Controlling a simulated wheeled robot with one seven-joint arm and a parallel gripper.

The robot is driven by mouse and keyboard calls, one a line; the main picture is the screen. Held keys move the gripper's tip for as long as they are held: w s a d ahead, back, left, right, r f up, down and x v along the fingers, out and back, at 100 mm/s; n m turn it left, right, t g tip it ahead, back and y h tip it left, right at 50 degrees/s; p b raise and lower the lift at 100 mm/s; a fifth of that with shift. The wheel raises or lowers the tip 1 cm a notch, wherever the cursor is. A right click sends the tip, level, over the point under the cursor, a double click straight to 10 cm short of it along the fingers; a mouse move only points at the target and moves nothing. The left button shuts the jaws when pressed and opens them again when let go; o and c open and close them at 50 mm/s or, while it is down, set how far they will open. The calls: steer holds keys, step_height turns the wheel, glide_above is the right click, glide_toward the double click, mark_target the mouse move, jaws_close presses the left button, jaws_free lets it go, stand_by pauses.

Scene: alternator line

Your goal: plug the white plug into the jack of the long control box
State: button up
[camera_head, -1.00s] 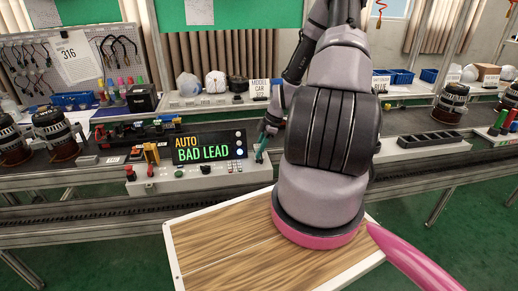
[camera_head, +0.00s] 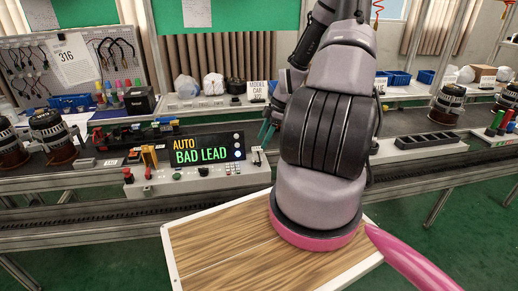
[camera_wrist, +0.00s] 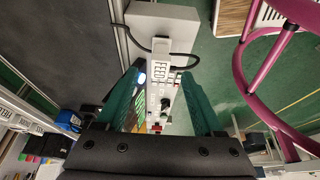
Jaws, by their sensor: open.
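The long grey control box (camera_head: 205,180) stands at the near edge of the line, with its display (camera_head: 208,150) reading "AUTO BAD LEAD". A small white plug (camera_head: 257,160) with dark marks sits at the box's right end. In the wrist view, the white plug (camera_wrist: 160,58) lies on the pale box end, with a black cable looping off both sides. Whether it is seated in a jack is unclear. My gripper (camera_head: 268,131) is just above and right of the plug. Its teal fingers are apart in the wrist view (camera_wrist: 163,76), with nothing visibly held.
A wood-topped table (camera_head: 215,250) is in front of the line. Alternators (camera_head: 52,138) stand at the left and a black slotted tray (camera_head: 428,143) at the right. A pegboard with hanging leads (camera_head: 85,65) is at the back left. A pink tubular frame (camera_wrist: 262,70) shows at right in the wrist view.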

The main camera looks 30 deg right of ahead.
steer(key=shift+v, duration=1.95)
steer(key=s+a+r+m+t+h, duration=0.1)
steer(key=s+a+r+m, duration=0.15)
steer(key=r, duration=0.55)
steer(key=s+a+r+m+h, duration=0.15)
steer(key=a+r+m, duration=0.25)
steer(key=r, duration=0.5)
steer(key=s+a+r+m+t+h, duration=0.1)
steer(key=a+r+m+h, duration=0.2)
steer(key=r, duration=0.5)
steer(key=s+a+r+m+t+y, duration=0.1)
steer(key=s+a+r+m+t, duration=0.1)
steer(key=s+a+r+m, duration=0.2)
steer(key=s+a+r+m+t+y, duration=0.2)
steer(key=s+a+r+m, duration=0.2)
steer(key=s+r, duration=0.4)
steer(key=shift+s+m, duration=0.75)
steer(key=shift+s, duration=0.05)
steer(key=shift+d+r, duration=0.1)
steer(key=shift+r, duration=0.05)
steer(key=shift+c, duration=0.3)
